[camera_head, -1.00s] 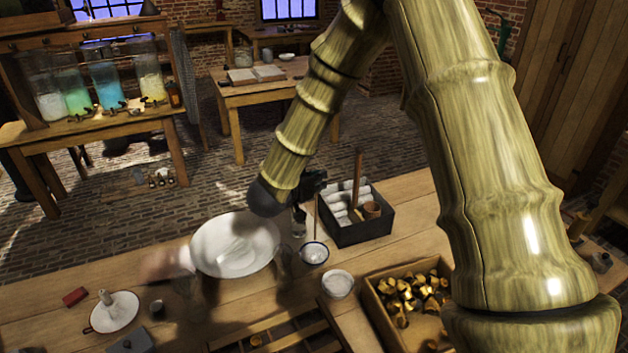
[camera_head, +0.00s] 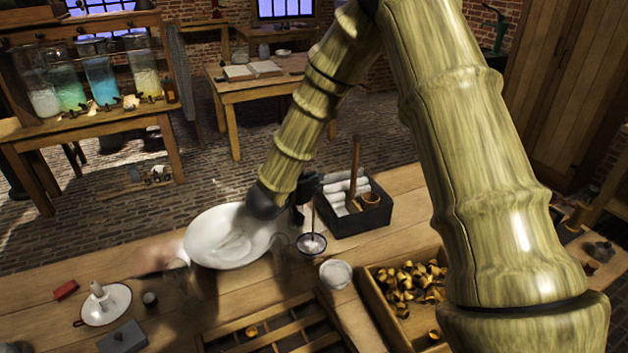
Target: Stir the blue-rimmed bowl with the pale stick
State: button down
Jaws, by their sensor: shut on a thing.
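The small blue-rimmed bowl (camera_head: 304,251) stands on the wooden table, with pale contents inside. A thin stick (camera_head: 313,218) stands nearly upright over it, its lower end inside the bowl's rim near the middle. I cannot tell whether the tip touches the bottom. My gripper (camera_head: 306,192), dark and partly hidden behind my arm's end, is shut on the stick's upper part, above and behind the bowl.
A large white basin (camera_head: 206,243) stands close left of the bowl. A white bowl (camera_head: 336,273) is at its front right. A dark box (camera_head: 358,221) with rolls and a brown rod is behind right. A crate (camera_head: 377,309) of brass-coloured pieces and a divided tray (camera_head: 273,340) lie in front.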

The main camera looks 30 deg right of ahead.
aim_at(315, 196)
jog(key=shift+s+a+f+b, duration=0.2)
jog(key=shift+s+f+b, duration=0.05)
jog(key=shift+f, duration=0.55)
jog(key=shift+s+a+f+b, duration=0.15)
jog(key=shift+s+f+b, duration=0.1)
jog(key=shift+f, duration=0.5)
jog(key=shift+d+r, duration=0.1)
jog(key=shift+d, duration=0.05)
